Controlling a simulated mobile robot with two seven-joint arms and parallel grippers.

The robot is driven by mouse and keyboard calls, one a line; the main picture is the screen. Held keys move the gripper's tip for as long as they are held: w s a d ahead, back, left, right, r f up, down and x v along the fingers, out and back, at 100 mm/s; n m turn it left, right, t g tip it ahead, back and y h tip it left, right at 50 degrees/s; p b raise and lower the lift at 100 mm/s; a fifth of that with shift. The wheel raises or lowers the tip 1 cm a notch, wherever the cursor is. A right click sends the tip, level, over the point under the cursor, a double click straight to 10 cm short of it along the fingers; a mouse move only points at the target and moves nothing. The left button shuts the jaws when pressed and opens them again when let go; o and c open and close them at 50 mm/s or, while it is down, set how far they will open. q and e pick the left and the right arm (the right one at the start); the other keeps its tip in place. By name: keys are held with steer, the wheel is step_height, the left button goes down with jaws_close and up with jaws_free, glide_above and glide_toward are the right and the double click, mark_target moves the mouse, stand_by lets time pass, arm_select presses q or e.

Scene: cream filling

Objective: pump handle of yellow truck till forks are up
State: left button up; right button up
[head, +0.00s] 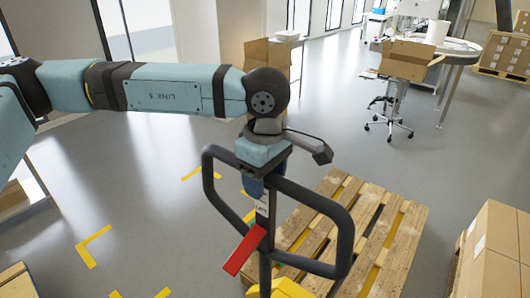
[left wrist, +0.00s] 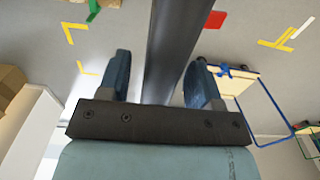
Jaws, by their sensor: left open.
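The truck's handle (head: 345,235) is a dark rounded loop on a shaft with a red lever (head: 245,250). It stands roughly upright in the head view. A small part of the yellow truck (head: 285,289) shows at the bottom edge. My left gripper (head: 256,184) points down at the top middle of the loop. In the left wrist view a dark bar of the handle (left wrist: 168,45) runs between the two blue fingers of my left gripper (left wrist: 160,80), which are apart. I cannot tell whether they touch it. The forks are not visible. My right gripper is out of view.
A wooden pallet (head: 385,235) lies just right of the handle. Cardboard boxes (head: 497,250) stand at the right edge. The grey floor between is clear, with yellow markings (head: 92,245).

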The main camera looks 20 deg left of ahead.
arm_select(q)
steer(key=shift+f, duration=0.55)
jaws_close()
stand_by(1.0)
stand_by(0.4)
